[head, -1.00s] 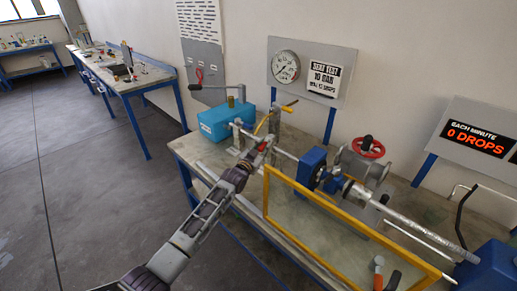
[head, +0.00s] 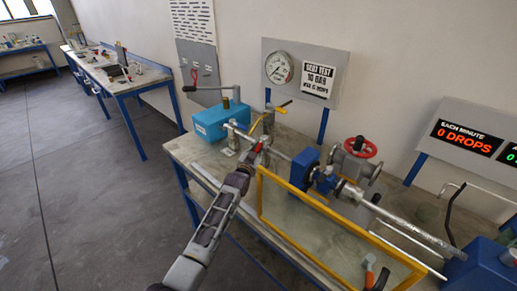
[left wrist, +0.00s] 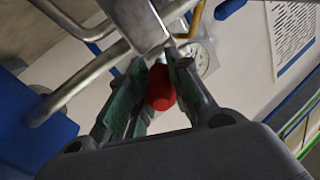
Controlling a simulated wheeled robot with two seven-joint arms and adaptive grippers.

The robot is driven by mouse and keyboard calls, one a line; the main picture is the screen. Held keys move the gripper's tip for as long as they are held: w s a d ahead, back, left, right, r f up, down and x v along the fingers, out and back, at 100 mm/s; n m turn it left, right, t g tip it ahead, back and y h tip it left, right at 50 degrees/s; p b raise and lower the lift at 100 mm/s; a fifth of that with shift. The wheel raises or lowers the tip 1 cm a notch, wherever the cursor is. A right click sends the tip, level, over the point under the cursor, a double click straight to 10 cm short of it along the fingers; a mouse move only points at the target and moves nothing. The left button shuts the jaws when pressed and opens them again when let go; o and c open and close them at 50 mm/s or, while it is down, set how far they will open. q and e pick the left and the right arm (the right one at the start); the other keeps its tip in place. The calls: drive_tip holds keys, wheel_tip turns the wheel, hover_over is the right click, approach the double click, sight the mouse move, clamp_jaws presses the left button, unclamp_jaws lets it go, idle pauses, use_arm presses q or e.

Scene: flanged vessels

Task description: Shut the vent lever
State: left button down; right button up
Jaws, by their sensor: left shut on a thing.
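The vent lever's red grip (left wrist: 161,87) sits between the two green-padded fingers of my left gripper (left wrist: 150,95) in the left wrist view. In the head view the same red grip (head: 259,147) is a small spot at the tip of my left gripper (head: 252,156), beside the grey pipework at the left end of the rig. My left gripper is shut on the red grip. The fingers and wrist hide much of the lever, so its angle is hard to tell. My right gripper is not in view.
A yellow-framed clear guard (head: 325,222) stands along the bench front, right of my left arm. A blue box (head: 222,121), a pressure gauge (head: 279,68) and a red handwheel (head: 360,147) are behind. The display (head: 466,136) reads 0 drops. Open floor lies left.

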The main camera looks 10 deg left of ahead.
use_arm(q)
drive_tip(key=shift+r, duration=0.25)
drive_tip(key=c, duration=1.3)
unclamp_jaws()
drive_tip(key=shift+d+f, duration=0.1)
drive_tip(key=shift+d, duration=0.05)
drive_tip(key=shift+o, duration=0.2)
drive_tip(key=shift+f, duration=0.1)
drive_tip(key=shift+s+f, duration=0.1)
drive_tip(key=shift+s, duration=0.1)
drive_tip(key=v, duration=1.1)
drive_tip(key=shift+s, duration=0.25)
